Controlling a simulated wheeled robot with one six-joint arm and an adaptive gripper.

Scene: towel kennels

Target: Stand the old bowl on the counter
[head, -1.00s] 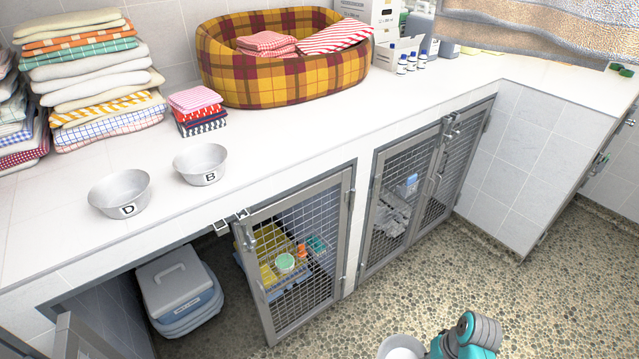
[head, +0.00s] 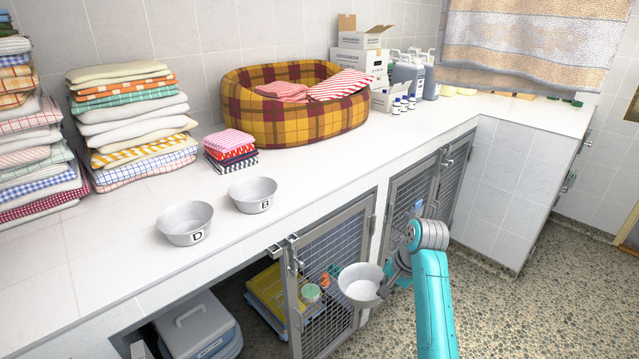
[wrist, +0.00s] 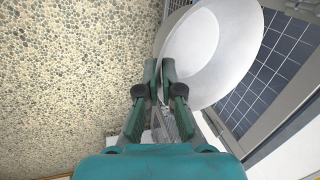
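A plain pale grey metal bowl (head: 360,286) hangs in front of the open mesh kennel door, below the counter's front edge. My gripper (head: 385,284) is shut on its rim at the right side. In the wrist view my fingers (wrist: 160,78) pinch the rim of the bowl (wrist: 215,50), which is clear of the floor. No letter shows on it. Two similar bowls stand upright on the white counter (head: 330,178): one marked D (head: 184,224) and one marked B (head: 253,195). I cannot tell from markings which bowl is the old one.
Stacked towels (head: 130,120), a small folded pile (head: 230,150) and a plaid pet bed (head: 295,125) line the back. Bottles (head: 405,103) and boxes stand farther right. The counter's front strip right of bowl B is clear. The open kennel door (head: 325,270) juts out below.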

